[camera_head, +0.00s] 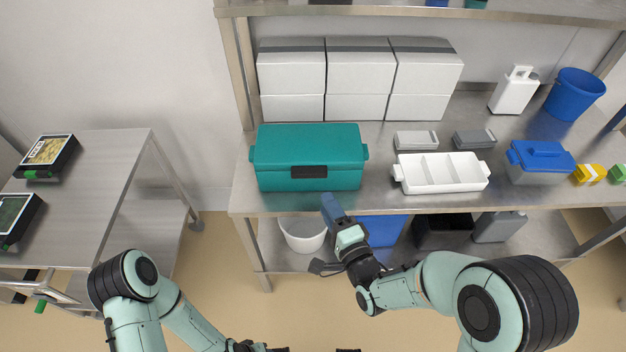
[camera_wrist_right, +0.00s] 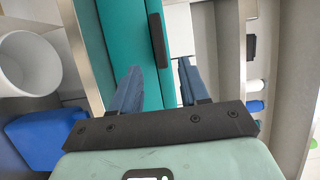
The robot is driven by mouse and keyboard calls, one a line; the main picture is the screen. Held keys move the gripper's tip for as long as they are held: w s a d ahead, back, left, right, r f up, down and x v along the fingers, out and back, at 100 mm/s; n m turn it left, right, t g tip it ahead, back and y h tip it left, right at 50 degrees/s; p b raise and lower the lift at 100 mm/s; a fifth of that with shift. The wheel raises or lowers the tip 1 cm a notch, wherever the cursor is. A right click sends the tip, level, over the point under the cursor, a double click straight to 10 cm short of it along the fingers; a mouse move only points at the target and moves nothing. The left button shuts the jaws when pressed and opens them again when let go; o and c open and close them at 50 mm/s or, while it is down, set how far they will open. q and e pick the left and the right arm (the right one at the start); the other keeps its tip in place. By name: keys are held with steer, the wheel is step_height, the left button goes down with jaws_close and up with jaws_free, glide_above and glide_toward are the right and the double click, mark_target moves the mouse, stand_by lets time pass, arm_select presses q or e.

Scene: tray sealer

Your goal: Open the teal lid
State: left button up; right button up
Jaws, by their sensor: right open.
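The teal box (camera_head: 275,178) stands on the steel table with its teal lid (camera_head: 305,142) down. A dark handle (camera_head: 309,172) sits on its front face. In the right wrist view the teal box (camera_wrist_right: 120,35) fills the upper middle, and the dark handle (camera_wrist_right: 157,40) shows ahead, between the lines of the two fingers. My right gripper (camera_head: 330,205) is open and empty, just in front of the box and below the handle, near the table's front edge. The wrist view shows its blue fingers (camera_wrist_right: 159,72) apart. My left gripper is cut off by the lower edge.
White boxes (camera_head: 325,75) stand behind the teal box. A white divided tray (camera_head: 442,187), small grey boxes and a blue-lidded box (camera_head: 541,157) stand to the right. A white bucket (camera_head: 302,236) is on the lower shelf. A side table (camera_head: 110,160) stands left.

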mark_target(312, 177)
steer(key=x, duration=0.9)
steer(key=shift+w, duration=0.2)
jaws_close()
